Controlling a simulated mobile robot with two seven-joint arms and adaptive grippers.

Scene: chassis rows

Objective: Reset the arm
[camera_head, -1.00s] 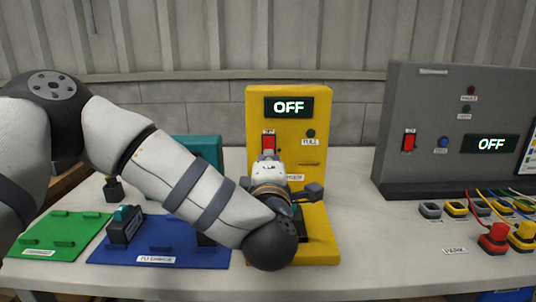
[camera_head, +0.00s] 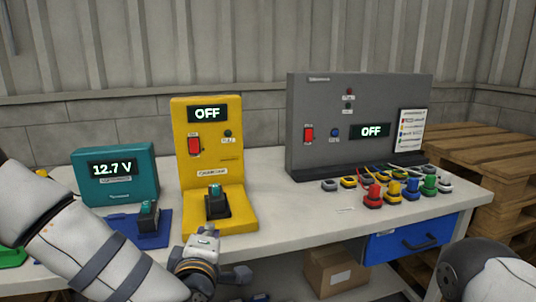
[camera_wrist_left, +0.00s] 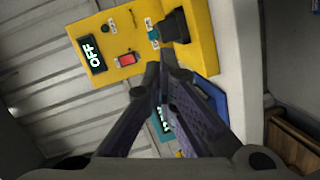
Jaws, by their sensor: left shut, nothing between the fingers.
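My left arm comes in from the left in the head view. Its gripper (camera_head: 248,285) is in front of the table's front edge, below the yellow stand (camera_head: 232,222). The fingers are shut with nothing between them; they also show closed in the left wrist view (camera_wrist_left: 162,72). A dark block with a teal top (camera_head: 216,204) sits upright on the yellow stand's base, apart from the gripper. The stand's display reads OFF. Part of my right arm shows at the lower right; its gripper is out of view.
A teal meter (camera_head: 114,188) reading 12.7 V stands at the left. Another dark block (camera_head: 148,218) is on the blue mat (camera_head: 152,240). A grey panel (camera_head: 330,125) reading OFF stands at the right, with several coloured connectors before it. A cardboard box (camera_head: 334,268) is under the table.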

